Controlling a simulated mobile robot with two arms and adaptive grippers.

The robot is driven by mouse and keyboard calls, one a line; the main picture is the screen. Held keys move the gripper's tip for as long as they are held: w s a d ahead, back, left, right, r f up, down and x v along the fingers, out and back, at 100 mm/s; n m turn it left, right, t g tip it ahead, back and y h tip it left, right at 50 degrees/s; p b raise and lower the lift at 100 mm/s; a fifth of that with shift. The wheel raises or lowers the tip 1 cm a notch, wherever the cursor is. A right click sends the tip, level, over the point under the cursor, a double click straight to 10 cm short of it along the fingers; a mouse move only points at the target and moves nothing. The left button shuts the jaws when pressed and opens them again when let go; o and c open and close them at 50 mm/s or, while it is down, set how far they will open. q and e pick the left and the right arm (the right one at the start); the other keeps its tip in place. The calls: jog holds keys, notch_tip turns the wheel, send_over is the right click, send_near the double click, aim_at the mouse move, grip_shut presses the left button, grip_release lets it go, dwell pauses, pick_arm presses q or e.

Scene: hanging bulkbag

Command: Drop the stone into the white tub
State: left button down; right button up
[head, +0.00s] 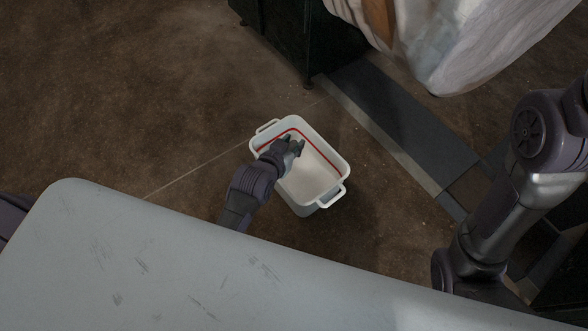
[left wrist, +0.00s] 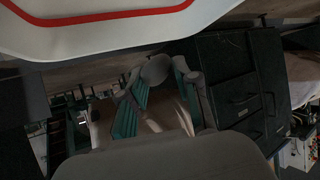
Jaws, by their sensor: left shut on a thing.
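The white tub (head: 334,160) stands on the brown floor in the middle of the head view. It has two side handles and a red line around its inside, and the part of its floor that shows is bare. Its rim also spans the top of the left wrist view (left wrist: 100,36). My left gripper (head: 297,147) is over the tub's opening, towards its left side. In the left wrist view, the grey, rounded stone (left wrist: 155,69) is held between its fingertips. In the head view I cannot clearly tell the stone from the fingers. My right gripper is out of view.
A large whitish hanging bag (head: 450,45) is at the top right. A dark cabinet (head: 290,35) stands at the top, with a grey floor-level strip (head: 400,120) running down to the right. Bare floor (head: 130,110) lies left of the tub.

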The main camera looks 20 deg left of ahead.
pick_arm(q)
jog(key=c, duration=0.7)
grip_release()
jog(key=shift+c, duration=0.2)
jog(key=v, duration=1.2)
